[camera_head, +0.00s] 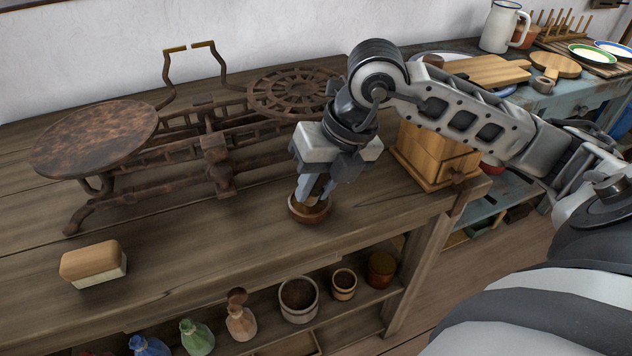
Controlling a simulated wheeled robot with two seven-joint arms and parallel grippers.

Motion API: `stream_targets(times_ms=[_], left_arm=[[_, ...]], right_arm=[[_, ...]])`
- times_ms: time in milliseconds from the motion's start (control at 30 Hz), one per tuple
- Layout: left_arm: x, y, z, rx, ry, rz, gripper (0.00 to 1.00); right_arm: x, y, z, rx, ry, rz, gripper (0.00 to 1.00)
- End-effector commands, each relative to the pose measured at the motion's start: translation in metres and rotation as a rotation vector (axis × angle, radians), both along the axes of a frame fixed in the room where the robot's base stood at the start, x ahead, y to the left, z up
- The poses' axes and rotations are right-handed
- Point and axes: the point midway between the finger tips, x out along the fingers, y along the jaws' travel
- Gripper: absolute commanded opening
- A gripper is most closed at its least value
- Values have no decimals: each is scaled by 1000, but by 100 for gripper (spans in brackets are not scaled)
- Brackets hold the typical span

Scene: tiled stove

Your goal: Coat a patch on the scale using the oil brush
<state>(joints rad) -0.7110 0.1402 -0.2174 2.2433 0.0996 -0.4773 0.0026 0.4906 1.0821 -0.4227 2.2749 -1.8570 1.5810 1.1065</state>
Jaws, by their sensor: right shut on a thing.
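The rusty scale (215,165) stands on the wooden bench, with a solid round plate (97,137) at left and a spoked round plate (293,92) at right. My right gripper (313,187) points down in front of the scale's right side. It is shut on what looks like the oil brush, which its fingers almost wholly hide. Its fingertips are at the mouth of a small round brown pot (309,212) on the bench. I cannot tell how deep the brush sits in the pot. My left gripper is not in view.
A wooden block with a pale underside (92,263) lies at the bench's front left. A wooden box (437,152) stands right of my gripper. Bottles (240,320) and pots (298,298) fill the shelf below. The bench front between block and pot is clear.

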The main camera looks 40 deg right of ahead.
Motion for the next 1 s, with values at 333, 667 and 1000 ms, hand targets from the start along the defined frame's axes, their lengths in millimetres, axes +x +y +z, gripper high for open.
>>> stream_targets(times_ms=[333, 667, 1000], left_arm=[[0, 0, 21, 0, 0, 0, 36], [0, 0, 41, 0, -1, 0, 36], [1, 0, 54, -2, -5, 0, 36]], right_arm=[[0, 0, 27, 0, 1, 1, 0], [0, 0, 54, -1, -1, 0, 0], [0, 0, 70, 0, 1, 0, 0]])
